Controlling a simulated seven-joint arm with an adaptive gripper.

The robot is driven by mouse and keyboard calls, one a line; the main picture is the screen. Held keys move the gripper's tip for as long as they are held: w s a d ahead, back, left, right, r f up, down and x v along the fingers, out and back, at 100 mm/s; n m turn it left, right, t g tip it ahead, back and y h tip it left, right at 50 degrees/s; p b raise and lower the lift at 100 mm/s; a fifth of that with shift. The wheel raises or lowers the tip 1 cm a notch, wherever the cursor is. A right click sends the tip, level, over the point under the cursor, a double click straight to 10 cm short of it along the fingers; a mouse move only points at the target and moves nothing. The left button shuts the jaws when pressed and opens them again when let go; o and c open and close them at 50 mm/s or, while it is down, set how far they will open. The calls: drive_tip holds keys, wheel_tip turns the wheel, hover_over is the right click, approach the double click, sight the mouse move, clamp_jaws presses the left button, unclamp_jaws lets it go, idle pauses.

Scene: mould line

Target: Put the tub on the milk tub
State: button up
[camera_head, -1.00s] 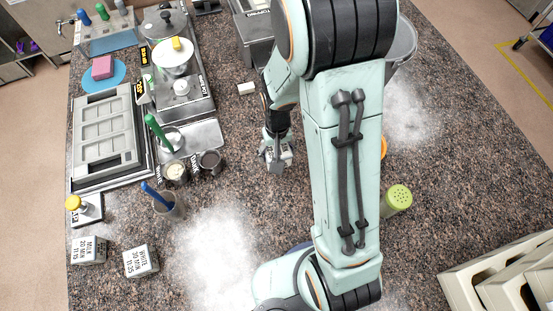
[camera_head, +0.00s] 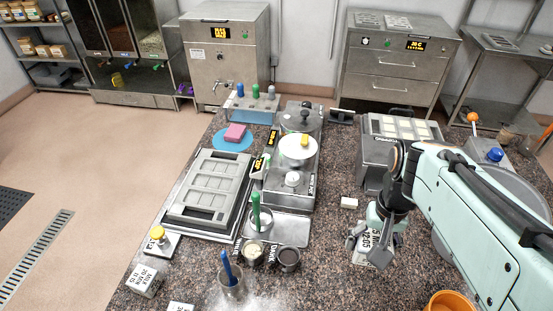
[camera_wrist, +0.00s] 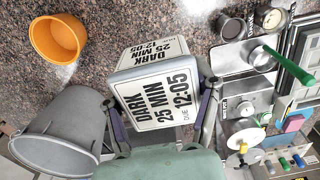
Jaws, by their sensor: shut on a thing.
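My gripper (camera_head: 372,241) is shut on a white tub (camera_head: 363,256) at the right of the counter. In the wrist view the held tub (camera_wrist: 158,105) sits between the two fingers, its label reading DARK 25 MIN 12:05. I cannot tell how far it is above the counter. The milk tub (camera_head: 144,282), a white box marked MILK 20 MIN, stands at the counter's front left corner, well away from my gripper. Its top looks bare. Another white tub (camera_head: 181,307) beside it is cut off by the picture's lower edge.
Between gripper and milk tub stand a cup with a blue tool (camera_head: 231,285), two small cups (camera_head: 288,258) and a green-handled tool (camera_head: 256,210). A grey mould (camera_head: 208,188) lies behind. An orange bowl (camera_head: 449,303) and a grey bucket (camera_wrist: 62,125) are at the right.

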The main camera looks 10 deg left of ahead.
drive_tip(key=s+a+n, duration=0.1)
drive_tip(key=a+n, duration=0.9)
drive_tip(key=a, duration=1.1)
drive_tip(key=s+a+n, duration=0.8)
drive_tip(key=s+a, duration=0.3)
drive_tip(key=a, duration=0.2)
hover_over(141, 277)
drive_tip(key=f, duration=1.4)
drive_tip(key=shift+s+d+f, duration=0.15)
drive_tip(key=shift+d, duration=0.25)
drive_tip(key=shift+a+f, duration=0.3)
drive_tip(key=shift+f, duration=1.65)
drive_tip(key=shift+f, duration=0.15)
